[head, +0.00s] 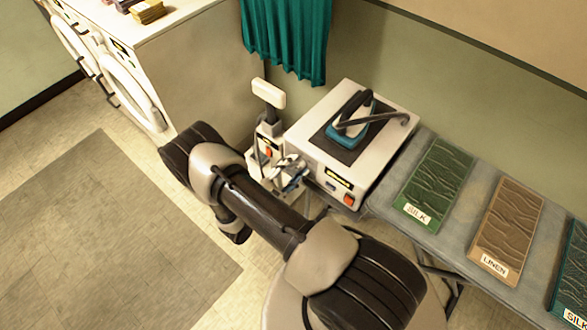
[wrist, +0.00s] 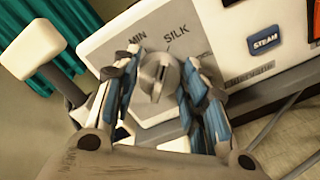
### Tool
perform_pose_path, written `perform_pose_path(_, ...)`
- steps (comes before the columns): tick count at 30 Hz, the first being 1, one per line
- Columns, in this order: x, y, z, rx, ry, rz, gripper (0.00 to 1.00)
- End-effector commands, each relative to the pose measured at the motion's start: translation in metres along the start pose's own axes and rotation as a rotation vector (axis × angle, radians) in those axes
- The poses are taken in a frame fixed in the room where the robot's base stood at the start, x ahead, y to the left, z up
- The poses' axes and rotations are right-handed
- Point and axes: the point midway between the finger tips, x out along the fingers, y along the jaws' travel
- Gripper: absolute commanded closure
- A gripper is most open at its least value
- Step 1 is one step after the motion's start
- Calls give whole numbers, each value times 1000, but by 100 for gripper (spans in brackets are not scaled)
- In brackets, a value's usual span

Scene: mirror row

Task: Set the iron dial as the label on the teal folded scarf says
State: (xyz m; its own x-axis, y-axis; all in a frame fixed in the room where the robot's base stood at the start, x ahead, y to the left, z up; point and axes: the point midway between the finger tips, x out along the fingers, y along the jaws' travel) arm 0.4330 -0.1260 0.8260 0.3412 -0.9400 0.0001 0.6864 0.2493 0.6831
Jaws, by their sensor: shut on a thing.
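The iron dial (wrist: 157,78) is a round grey knob with a raised ridge on the white panel of the steam iron station (head: 349,139). MIN (wrist: 134,46) and SILK (wrist: 177,39) are printed above it. The ridge points upward, seemingly nearer SILK than MIN; its exact mark is hard to tell. My gripper (wrist: 161,72) is shut on the dial, one finger at each side; the fingers hide other markings. In the head view, my gripper (head: 291,172) is at the station's front left. The teal folded scarf (head: 573,275) lies at the right edge; its partly cut-off label (head: 574,318) reads SILK.
A green cloth (head: 437,185) labelled SILK and a brown cloth (head: 508,228) labelled LINEN lie on the ironing board (head: 465,235). The iron (head: 357,122) rests on the station. A blue STEAM button (wrist: 265,41) is right of the dial. A pale-headed handle (head: 268,93) stands left.

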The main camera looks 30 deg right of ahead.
Motion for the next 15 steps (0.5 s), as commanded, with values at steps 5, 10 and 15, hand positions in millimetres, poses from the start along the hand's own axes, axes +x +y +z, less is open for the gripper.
perform_pose_path(5,0,-1,0,72,0,0,84)
perform_pose_path(10,0,-1,0,109,0,0,84)
perform_pose_path(15,0,-1,0,121,1,-1,84)
